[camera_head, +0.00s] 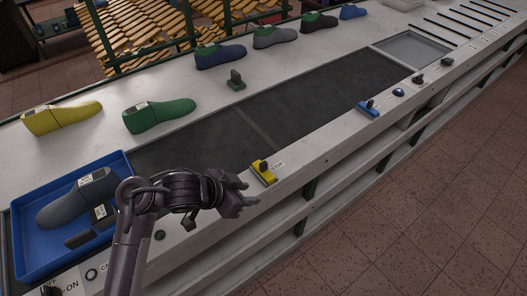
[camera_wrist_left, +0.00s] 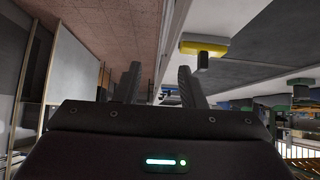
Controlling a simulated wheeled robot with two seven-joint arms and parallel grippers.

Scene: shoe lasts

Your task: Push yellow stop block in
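The yellow stop block (camera_head: 263,171) sits on the front ledge of the conveyor bench, with a dark knob on top and a STOP label beside it. My left gripper (camera_head: 248,192) is just left of and nearer than the block, apart from it in the head view. In the left wrist view the yellow stop block (camera_wrist_left: 205,47) is ahead and to the right of the fingers. The left gripper's two fingers (camera_wrist_left: 158,84) stand apart with nothing between them. My right gripper is not in view.
A blue tray (camera_head: 20,245) with a grey shoe last (camera_head: 62,208) lies left. A dark belt (camera_head: 300,100) runs along the bench. A blue block (camera_head: 367,109) sits farther along the ledge. Yellow (camera_head: 60,117) and green (camera_head: 158,115) lasts stand behind the belt.

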